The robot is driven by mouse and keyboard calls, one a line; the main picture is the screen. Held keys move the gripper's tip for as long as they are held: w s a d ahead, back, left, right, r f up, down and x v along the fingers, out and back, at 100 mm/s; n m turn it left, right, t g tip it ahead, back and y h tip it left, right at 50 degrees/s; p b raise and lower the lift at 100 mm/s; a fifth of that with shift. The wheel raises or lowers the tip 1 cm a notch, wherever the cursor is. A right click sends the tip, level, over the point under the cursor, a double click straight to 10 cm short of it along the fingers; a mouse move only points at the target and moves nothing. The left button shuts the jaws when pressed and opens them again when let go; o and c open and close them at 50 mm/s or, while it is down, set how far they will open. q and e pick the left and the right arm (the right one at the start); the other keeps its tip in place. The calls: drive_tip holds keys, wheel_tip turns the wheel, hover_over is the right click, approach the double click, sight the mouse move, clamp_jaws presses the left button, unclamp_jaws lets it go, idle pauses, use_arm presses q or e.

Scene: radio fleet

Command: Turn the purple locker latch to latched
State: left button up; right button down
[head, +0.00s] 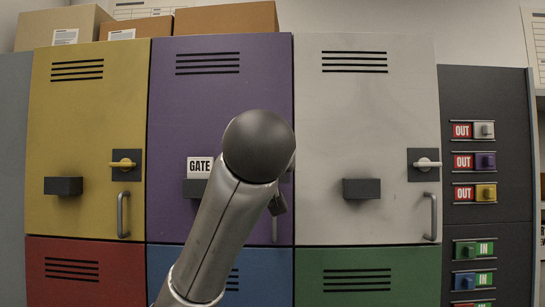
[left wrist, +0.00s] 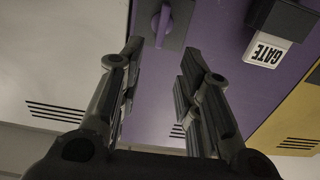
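The purple locker (head: 210,110) stands between the yellow and white lockers. In the head view my left arm hides its latch. The left wrist view, roughly upside down, shows the purple latch lever (left wrist: 163,22) on a dark plate (left wrist: 178,30) at the top, lying roughly along the door's vertical. My left gripper (left wrist: 161,50) is open, its two fingers apart and empty, with the lever beyond the gap between the tips. In the head view only a small dark part of the left gripper (head: 278,204) shows behind the arm. My right gripper is in neither view.
A dark block with a GATE tag (head: 199,167) is on the purple door, beside my arm. The yellow latch (head: 124,164) and white latch (head: 426,163) have horizontal levers. OUT and IN sliders (head: 474,161) line the right panel. Boxes (head: 226,19) sit on top.

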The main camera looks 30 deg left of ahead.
use_arm(q)
drive_tip(key=p+x, duration=0.4)
drive_tip(key=x, duration=0.6)
drive_tip(key=shift+w+f, duration=0.1)
drive_tip(key=shift+w, duration=0.05)
clamp_jaws()
